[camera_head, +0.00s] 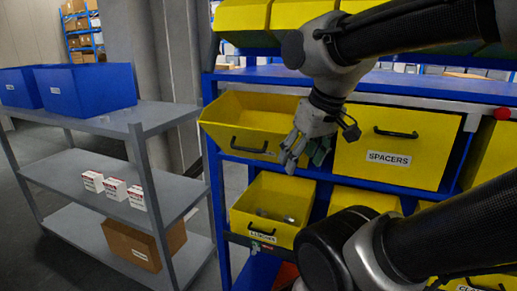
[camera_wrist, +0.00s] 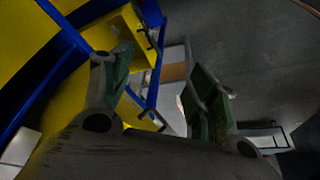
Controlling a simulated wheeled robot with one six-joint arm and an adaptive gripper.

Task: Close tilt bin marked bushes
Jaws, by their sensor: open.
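Two yellow tilt bins stand tipped open in the head view. The upper left one (camera_head: 237,117) has a dark handle; any label on its front is not readable behind my gripper. The lower one (camera_head: 264,206) holds a few small metal parts and has a label too small to read. So I cannot tell which is marked bushes. My gripper (camera_head: 293,158) is open in front of the upper bin's right end, its fingers pointing down. In the wrist view, the two fingers (camera_wrist: 163,90) are spread with nothing between them.
The closed yellow bin marked spacers (camera_head: 390,147) sits just right of my gripper in the blue rack (camera_head: 420,86). A grey shelf cart (camera_head: 105,117) with blue bins (camera_head: 88,87) and white boxes (camera_head: 114,188) stands at left. A narrow floor gap separates cart and rack.

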